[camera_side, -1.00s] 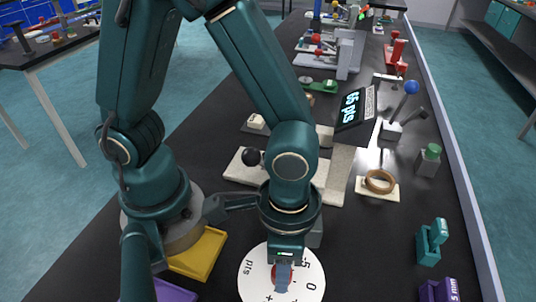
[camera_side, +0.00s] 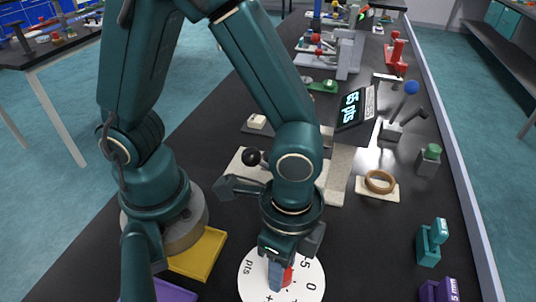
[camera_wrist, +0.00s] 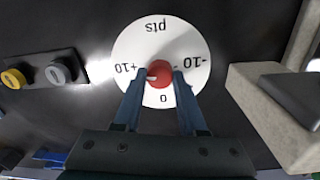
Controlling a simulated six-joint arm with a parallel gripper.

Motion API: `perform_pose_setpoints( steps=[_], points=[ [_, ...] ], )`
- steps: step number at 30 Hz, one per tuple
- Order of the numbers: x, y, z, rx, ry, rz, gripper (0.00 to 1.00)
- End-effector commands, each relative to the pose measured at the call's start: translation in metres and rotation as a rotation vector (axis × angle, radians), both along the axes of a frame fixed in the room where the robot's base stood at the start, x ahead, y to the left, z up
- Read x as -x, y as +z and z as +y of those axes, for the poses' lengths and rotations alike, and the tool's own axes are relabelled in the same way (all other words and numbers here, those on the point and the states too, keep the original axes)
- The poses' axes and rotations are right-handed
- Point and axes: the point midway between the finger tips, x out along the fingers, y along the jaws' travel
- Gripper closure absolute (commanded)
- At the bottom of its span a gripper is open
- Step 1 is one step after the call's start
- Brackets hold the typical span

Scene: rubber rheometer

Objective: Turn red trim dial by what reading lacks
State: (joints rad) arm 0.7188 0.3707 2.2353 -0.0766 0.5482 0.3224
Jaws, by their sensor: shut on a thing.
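The red trim dial (camera_wrist: 159,72) is a round red knob at the middle of a white scale disc (camera_wrist: 143,36) marked pts, +10, -10 and 0. A pale mark on the knob points toward the +10 side in the wrist view. My gripper (camera_wrist: 157,80) is shut on the knob, one blue finger on each side. In the side view my gripper (camera_side: 276,274) partly covers the red knob (camera_side: 288,276) and the disc (camera_side: 312,281). The tilted black display (camera_side: 352,108) shows cyan digits ending in "5 pts"; its first digit is hard to read.
A yellow tray (camera_side: 198,256) lies left of the disc. A ring on a pale block (camera_side: 380,182), a lever with a blue ball (camera_side: 411,87) and teal (camera_side: 430,245) and purple (camera_side: 440,290) blocks stand to the right. Yellow (camera_wrist: 13,78) and grey (camera_wrist: 57,72) buttons sit beside the dial.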

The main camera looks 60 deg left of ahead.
Motion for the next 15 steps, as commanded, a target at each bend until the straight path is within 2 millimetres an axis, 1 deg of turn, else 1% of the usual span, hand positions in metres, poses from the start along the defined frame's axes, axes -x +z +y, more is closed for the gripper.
perform_pose_setpoints(
  steps=[6, 7, 9, 15],
  points=[
    [-0.0009, 0.0004, -0.0006, 0.002, -0.002, -0.004, 1.0],
    [-0.0009, 0.0005, -0.0006, 0.002, -0.002, -0.004, 0.52],
    [-0.0008, 0.0004, -0.0006, 0.002, -0.002, -0.004, 0.29],
    [-0.0004, 0.0002, -0.0004, 0.001, 0.0, -0.002, 0.29]
  ],
)
